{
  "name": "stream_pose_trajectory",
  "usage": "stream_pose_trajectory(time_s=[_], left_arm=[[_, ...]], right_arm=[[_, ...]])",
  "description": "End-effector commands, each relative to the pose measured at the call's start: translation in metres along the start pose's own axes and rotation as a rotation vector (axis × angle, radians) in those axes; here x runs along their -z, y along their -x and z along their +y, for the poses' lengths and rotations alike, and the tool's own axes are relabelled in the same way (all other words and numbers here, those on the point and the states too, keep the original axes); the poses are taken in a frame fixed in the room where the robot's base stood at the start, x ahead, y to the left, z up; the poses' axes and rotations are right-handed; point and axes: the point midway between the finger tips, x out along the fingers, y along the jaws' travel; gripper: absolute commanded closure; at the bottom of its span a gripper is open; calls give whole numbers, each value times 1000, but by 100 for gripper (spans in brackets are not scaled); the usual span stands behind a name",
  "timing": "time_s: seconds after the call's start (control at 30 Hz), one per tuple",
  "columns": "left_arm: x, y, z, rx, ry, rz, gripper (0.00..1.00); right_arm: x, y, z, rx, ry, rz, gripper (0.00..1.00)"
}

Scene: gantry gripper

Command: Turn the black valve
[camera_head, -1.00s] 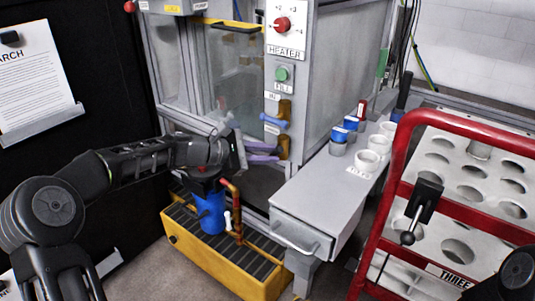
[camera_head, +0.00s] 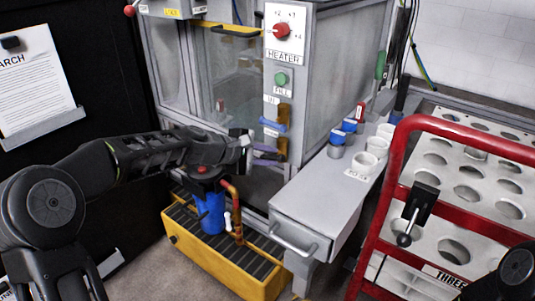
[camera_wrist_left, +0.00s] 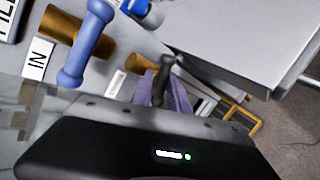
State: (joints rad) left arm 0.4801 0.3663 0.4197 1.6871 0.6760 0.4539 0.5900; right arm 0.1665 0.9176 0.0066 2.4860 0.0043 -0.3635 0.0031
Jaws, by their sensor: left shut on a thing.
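The black valve (camera_wrist_left: 162,82) shows in the left wrist view as a dark handle just past the gripper's body. The purple fingers of my left gripper (camera_wrist_left: 168,95) are shut on it, and the gripper body hides its lower part. In the head view my left gripper (camera_head: 265,153) reaches from the left to the pipes on the front of the grey cabinet, below the blue valve; the black valve is hard to make out there. My right gripper is not in view.
The blue valve (camera_head: 272,124) sits close above on a brass pipe, by the label IN. A grey bench (camera_head: 305,200) with cups stands to the right, and a red-framed rack (camera_head: 395,165) beyond it. A blue canister (camera_head: 211,212) stands below on a yellow-edged grate (camera_head: 215,262).

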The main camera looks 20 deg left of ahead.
Motion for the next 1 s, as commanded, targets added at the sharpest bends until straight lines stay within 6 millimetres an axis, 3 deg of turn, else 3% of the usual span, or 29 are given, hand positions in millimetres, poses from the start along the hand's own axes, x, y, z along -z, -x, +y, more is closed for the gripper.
stream_pose_trajectory(time_s=[0.5, 1.0], left_arm=[[-6, 0, 0, 7, -303, 201, 100], [-4, -1, -2, 7, -345, 231, 100]], right_arm=[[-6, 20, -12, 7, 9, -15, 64], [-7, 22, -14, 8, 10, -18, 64]])
